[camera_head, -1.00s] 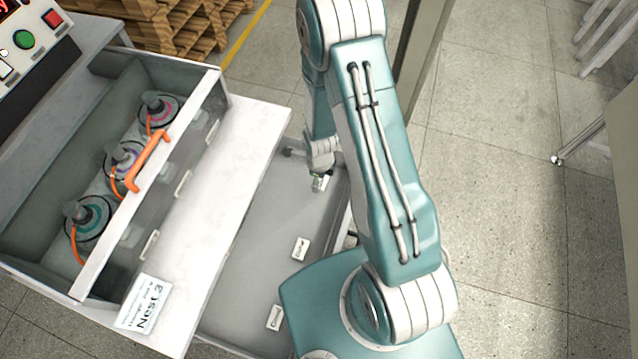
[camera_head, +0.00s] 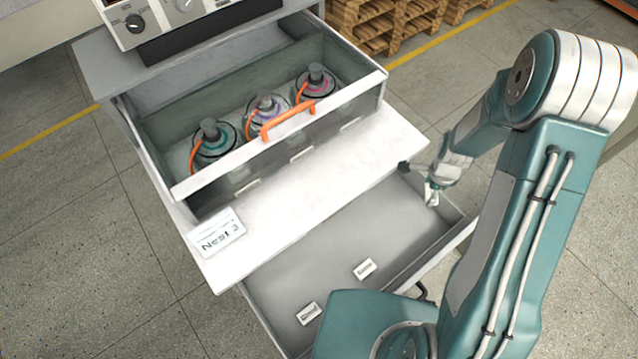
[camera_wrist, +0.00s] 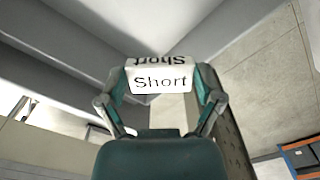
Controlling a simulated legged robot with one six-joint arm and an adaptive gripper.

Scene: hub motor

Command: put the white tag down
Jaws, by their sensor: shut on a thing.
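The white tag (camera_wrist: 160,80), with "Short" printed on it, is held between the two fingers of my gripper (camera_wrist: 160,92) in the wrist view. My gripper is shut on it. In the head view my gripper (camera_head: 431,193) is at the right end of the open lower drawer (camera_head: 350,235), close to its corner. The tag is small there and partly hidden by the fingers. I cannot tell from these views whether the tag touches the drawer floor. Two other white tags, one near the middle (camera_head: 365,268) and one at the front (camera_head: 309,314), lie on the drawer floor.
The upper compartment (camera_head: 290,133) holds three round motors with coloured rings behind an orange handle (camera_head: 288,119). Bare drawer floor lies between the gripper and the two loose tags. Pallets (camera_head: 390,30) stand behind.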

